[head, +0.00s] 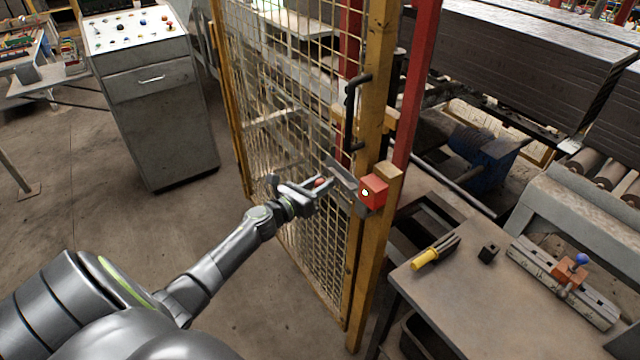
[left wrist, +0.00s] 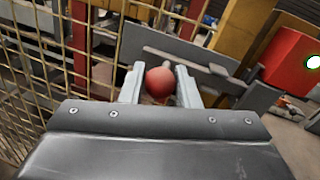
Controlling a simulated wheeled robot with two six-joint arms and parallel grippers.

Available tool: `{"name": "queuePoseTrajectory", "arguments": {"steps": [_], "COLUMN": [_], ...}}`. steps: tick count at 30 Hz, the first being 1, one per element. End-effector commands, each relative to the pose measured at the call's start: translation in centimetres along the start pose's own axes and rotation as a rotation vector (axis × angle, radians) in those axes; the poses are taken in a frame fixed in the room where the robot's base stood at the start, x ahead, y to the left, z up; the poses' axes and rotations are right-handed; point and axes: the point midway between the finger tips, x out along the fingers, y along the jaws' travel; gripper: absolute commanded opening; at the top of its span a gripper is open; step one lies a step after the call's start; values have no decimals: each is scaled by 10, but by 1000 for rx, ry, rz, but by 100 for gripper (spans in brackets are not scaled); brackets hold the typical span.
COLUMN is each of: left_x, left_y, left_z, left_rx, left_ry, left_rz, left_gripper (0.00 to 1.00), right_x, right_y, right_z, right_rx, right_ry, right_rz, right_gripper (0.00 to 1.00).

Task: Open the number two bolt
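A bolt with a flat grey bar (head: 342,175) sits on the yellow mesh gate beside its post. Its round red knob (left wrist: 159,82) shows in the left wrist view and also in the head view (head: 320,182). My left gripper (head: 322,188) reaches the bolt from the left. Its two fingers lie on either side of the knob, which fills the gap between them, so it looks shut on the knob. A red box with a white dot (head: 373,191) is on the post, right of the bar. I see no number on the bolt. My right gripper is not in view.
A black pull handle (head: 351,110) is on the gate above the bolt. A workbench (head: 445,290) with a yellow-handled tool (head: 434,251) stands at the right. A grey control cabinet (head: 165,125) stands at the back left. Open floor lies left of the gate.

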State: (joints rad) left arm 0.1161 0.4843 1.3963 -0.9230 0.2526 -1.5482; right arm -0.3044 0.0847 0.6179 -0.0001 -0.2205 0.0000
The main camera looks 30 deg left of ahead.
Motion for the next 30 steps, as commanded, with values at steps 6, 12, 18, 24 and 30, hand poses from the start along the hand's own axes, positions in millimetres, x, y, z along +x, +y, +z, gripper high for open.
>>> {"name": "queuePoseTrajectory", "arguments": {"steps": [6,12,18,24,30], "left_x": [0,2,7,8,8], "left_y": [0,9,33,39,38], "left_z": [0,-1,2,8,8], "left_rx": [-1,2,5,0,-1], "left_ry": [0,0,-1,-1,-1], "left_rz": [1,1,0,1,0], "left_gripper": [0,0,0,0,34], "right_x": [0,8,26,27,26], "right_y": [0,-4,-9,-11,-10], "right_z": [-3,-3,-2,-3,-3], "right_rx": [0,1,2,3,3], "right_ry": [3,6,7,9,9], "right_rz": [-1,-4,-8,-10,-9], "right_gripper": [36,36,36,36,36]}}
